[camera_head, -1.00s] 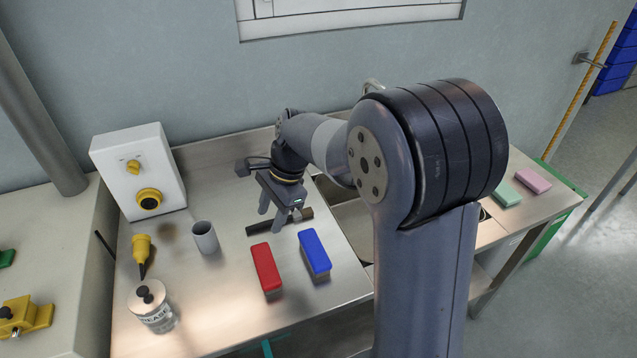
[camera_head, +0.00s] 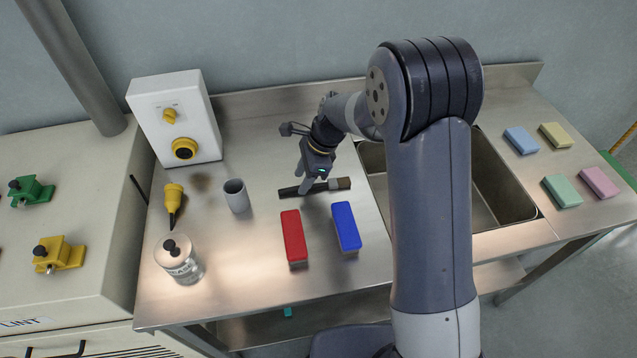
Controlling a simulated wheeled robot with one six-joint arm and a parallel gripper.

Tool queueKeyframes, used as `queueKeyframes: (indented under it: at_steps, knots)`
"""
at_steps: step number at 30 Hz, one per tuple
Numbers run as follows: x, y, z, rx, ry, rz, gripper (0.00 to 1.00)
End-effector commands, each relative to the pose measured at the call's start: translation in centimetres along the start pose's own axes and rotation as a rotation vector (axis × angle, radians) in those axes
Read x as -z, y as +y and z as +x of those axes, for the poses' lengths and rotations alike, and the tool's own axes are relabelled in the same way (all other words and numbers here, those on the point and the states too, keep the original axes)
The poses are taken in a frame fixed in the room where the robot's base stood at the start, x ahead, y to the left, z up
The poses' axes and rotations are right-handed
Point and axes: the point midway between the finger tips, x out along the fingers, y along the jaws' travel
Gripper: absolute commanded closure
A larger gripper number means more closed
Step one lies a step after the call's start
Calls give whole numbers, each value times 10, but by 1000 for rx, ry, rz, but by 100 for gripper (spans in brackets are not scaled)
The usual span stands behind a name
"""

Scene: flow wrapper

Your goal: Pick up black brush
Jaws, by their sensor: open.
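The black brush (camera_head: 289,191) lies flat on the steel worktop, behind a red brush or block (camera_head: 293,236) and a blue one (camera_head: 346,226). Its dark handle points left and its brownish end points right. My gripper (camera_head: 306,187) points down at the middle of the brush. The fingers are open and cover part of the handle. I cannot tell whether they touch it or straddle it.
A white control box (camera_head: 175,120) stands at the back. A sink (camera_head: 490,180) lies right, with several coloured sponges (camera_head: 562,190) beyond.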

Motion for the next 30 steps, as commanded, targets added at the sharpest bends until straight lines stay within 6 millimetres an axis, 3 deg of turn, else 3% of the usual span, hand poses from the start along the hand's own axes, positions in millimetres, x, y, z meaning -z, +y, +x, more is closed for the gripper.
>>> queueKeyframes:
  at_steps: [6, 24, 30]
  knots:
    - [-1, 1, 23, -1, 1, -1, 58]
    - [1, 0, 28, 0, 0, 0, 58]
    - [1, 0, 27, 1, 0, 0, 74]
